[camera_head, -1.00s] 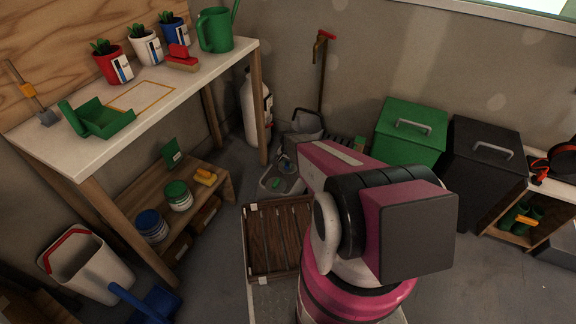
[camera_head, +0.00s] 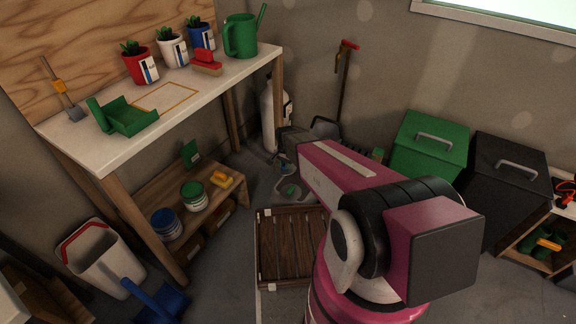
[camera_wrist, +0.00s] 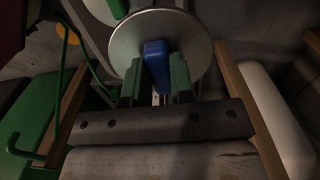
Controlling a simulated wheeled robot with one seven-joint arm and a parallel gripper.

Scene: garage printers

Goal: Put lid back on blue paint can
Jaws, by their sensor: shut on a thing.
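The blue paint can (camera_head: 165,224) stands upright on the low wooden shelf under the workbench, left of a green-topped can (camera_head: 194,194). Its top looks dark blue; I cannot tell whether that is paint or a cover. In the wrist view, my gripper (camera_wrist: 156,88) is shut on the blue handle (camera_wrist: 156,62) of a round grey lid (camera_wrist: 127,45). The lid is apart from the blue can. In the head view, my arm reaches toward the back, right of the workbench, and its fingers and the lid cannot be made out.
The workbench (camera_head: 105,150) overhangs the low shelf (camera_head: 222,200), with its front leg near the blue can. A yellow-orange item (camera_head: 221,180) lies right of the cans. A slatted wooden crate (camera_head: 292,245) is on the floor. A white bin (camera_head: 103,262) stands front left.

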